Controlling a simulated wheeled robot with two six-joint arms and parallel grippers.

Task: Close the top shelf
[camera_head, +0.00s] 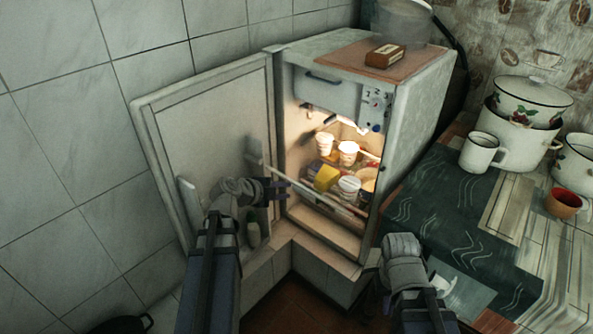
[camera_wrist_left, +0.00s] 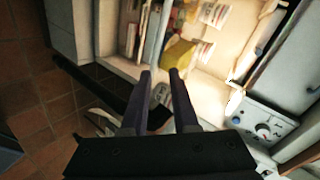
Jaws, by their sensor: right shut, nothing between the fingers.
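The small fridge (camera_head: 420,110) stands with its door (camera_head: 205,150) swung open to the left. Near its top is a white compartment front (camera_head: 325,92) with a dark handle; whether it is fully closed is hard to tell. Below, white cups and packages stand on lit shelves, and a pale rail (camera_head: 310,191) runs across the front of the lower items. My left gripper (camera_head: 282,188) is open beside the rail's left part; its parted fingers (camera_wrist_left: 160,78) show nothing gripped. My right gripper (camera_head: 384,288) is low in front of the table, shut and empty, its fingers mostly hidden by my arm.
A brown box (camera_head: 384,55) and a pot lie on top of the fridge. A table with a dark green cloth (camera_head: 440,215) is at right, holding a white mug (camera_head: 481,152), enamel pots (camera_head: 525,120) and a red cup (camera_head: 563,204). A tiled wall is at left.

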